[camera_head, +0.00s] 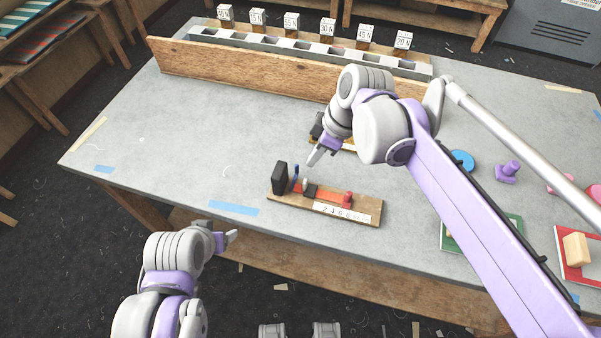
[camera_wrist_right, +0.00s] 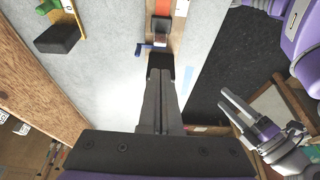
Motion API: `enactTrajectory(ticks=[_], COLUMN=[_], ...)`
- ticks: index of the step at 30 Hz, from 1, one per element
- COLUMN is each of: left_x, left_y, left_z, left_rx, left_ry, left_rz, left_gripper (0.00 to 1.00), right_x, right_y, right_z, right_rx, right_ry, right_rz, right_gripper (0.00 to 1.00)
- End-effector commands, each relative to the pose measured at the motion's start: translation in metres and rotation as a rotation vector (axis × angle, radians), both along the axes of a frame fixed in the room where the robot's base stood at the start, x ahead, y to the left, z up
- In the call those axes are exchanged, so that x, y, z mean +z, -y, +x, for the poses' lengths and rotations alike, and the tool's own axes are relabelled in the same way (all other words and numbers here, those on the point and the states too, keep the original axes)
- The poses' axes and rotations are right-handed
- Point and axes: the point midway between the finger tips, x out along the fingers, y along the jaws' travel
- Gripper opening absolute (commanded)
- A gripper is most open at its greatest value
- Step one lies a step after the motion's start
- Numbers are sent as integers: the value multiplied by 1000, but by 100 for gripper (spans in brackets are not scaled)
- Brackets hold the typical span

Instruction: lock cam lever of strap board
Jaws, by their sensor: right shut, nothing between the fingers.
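The strap board (camera_head: 370,213) is a wooden plank near the table's front edge, with a black block (camera_head: 280,178) at its left end, a red strap (camera_head: 328,195) and a red knob (camera_head: 348,198). A blue cam lever (camera_head: 295,171) stands beside the black block; it also shows in the right wrist view (camera_wrist_right: 145,47). My right gripper (camera_head: 312,160) is shut and empty, just above and behind the lever. In the right wrist view its fingers (camera_wrist_right: 160,75) point toward the board's black end. My left gripper (camera_head: 233,236) is open and empty off the table's front edge.
A second board (camera_head: 318,130) with a black block lies partly hidden behind my right wrist. A wooden rail (camera_head: 245,80) and labelled blocks (camera_head: 291,20) line the back. Blue pieces, purple pieces and coloured trays (camera_head: 450,240) are at right. The table's left part is clear.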

Motion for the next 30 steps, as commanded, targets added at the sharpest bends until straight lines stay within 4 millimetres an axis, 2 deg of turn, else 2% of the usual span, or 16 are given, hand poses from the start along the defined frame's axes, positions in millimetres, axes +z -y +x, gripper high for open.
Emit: enactTrajectory(ticks=[5, 18, 24, 30], left_x=[-1, -7, -8, -8], left_y=[0, 0, 0, 0], left_z=[0, -3, -3, -3], left_rx=[0, 0, 0, 0], left_ry=[-1, -6, -6, -6], left_rz=[0, 0, 0, 0], left_gripper=[70, 70, 70, 70], right_x=[-10, -80, -93, -94], right_y=[-3, -26, -31, -31], right_z=[2, 9, 10, 11], right_rx=[0, -1, -1, -1], right_ry=[0, 1, 1, 1], right_rz=[0, 1, 1, 0], right_gripper=[0, 0, 0, 0])
